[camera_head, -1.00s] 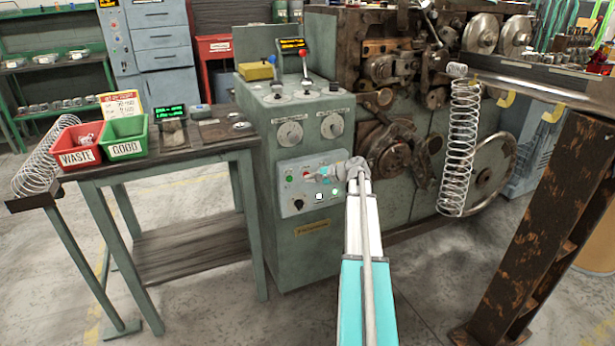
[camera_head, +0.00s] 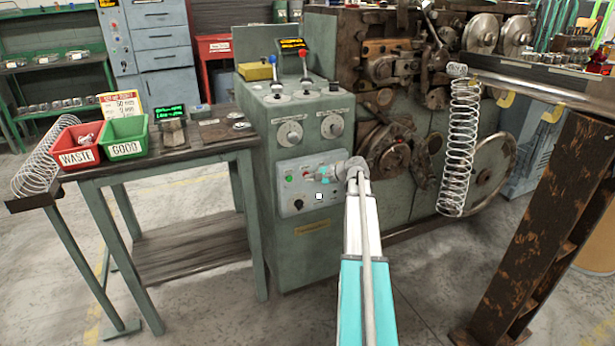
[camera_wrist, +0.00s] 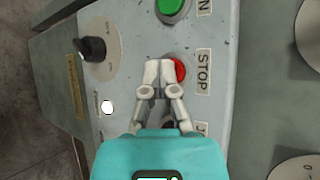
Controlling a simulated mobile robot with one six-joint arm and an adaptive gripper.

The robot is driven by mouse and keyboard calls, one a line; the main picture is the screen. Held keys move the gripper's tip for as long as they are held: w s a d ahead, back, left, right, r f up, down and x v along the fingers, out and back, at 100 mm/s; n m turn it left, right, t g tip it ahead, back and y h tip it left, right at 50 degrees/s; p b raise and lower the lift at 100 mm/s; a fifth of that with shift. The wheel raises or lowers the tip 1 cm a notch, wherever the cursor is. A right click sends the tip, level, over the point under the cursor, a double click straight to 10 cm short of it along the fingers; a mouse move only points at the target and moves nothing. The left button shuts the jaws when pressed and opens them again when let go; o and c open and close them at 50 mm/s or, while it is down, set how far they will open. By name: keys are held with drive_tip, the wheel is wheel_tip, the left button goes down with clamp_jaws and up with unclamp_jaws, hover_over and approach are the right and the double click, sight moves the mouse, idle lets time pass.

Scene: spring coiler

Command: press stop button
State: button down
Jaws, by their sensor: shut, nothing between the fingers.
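The red STOP button (camera_wrist: 180,70) is on the grey control panel in the wrist view, with the word STOP beside it. My gripper (camera_wrist: 159,68) is shut and empty. Its fingertips overlap the left side of the button in the wrist view; I cannot tell whether they touch it. In the head view my gripper (camera_head: 325,179) is at the front panel (camera_head: 310,205) of the green-grey console, beside a small red button (camera_head: 306,173).
A green button (camera_wrist: 172,6), a black rotary switch (camera_wrist: 92,49) and a white lamp (camera_wrist: 107,107) share the panel. A work table (camera_head: 190,160) with red (camera_head: 77,157) and green (camera_head: 124,150) bins stands left. The coiling machine (camera_head: 400,150) and a hanging spring (camera_head: 461,150) are right.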

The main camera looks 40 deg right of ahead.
drive_tip(key=shift+s+a, duration=0.2)
drive_tip(key=shift+s, duration=0.45)
drive_tip(key=shift+s, duration=0.1)
drive_tip(key=shift+s+a, duration=0.2)
drive_tip(key=shift+s, duration=0.6)
drive_tip(key=shift+s+a, duration=0.2)
drive_tip(key=shift+s, duration=0.6)
drive_tip(key=shift+s+a, duration=0.2)
drive_tip(key=shift+s, duration=0.6)
drive_tip(key=s+a+f+n+g, duration=0.1)
drive_tip(key=a+f+n+g, duration=0.25)
drive_tip(key=a, duration=0.85)
drive_tip(key=s+a+f+n+g, duration=0.1)
drive_tip(key=a+f+n+g, duration=0.25)
drive_tip(key=a, duration=0.95)
drive_tip(key=s+a+f+n+g+h, duration=0.25)
drive_tip(key=s+a+n, duration=0.3)
drive_tip(key=a, duration=0.35)
drive_tip(key=s+a+f+n+g+h, duration=0.1)
drive_tip(key=s+a+n+g+h, duration=0.2)
drive_tip(key=s+a, duration=0.5)
wheel_tip(320, 180, up, 27)
drive_tip(key=p, duration=2.7)
drive_tip(key=shift+w+a+r+n+t+p, duration=0.15)
drive_tip(key=shift+w+a+n+t+p, duration=0.15)
drive_tip(key=shift+w+a+n+t, duration=0.15)
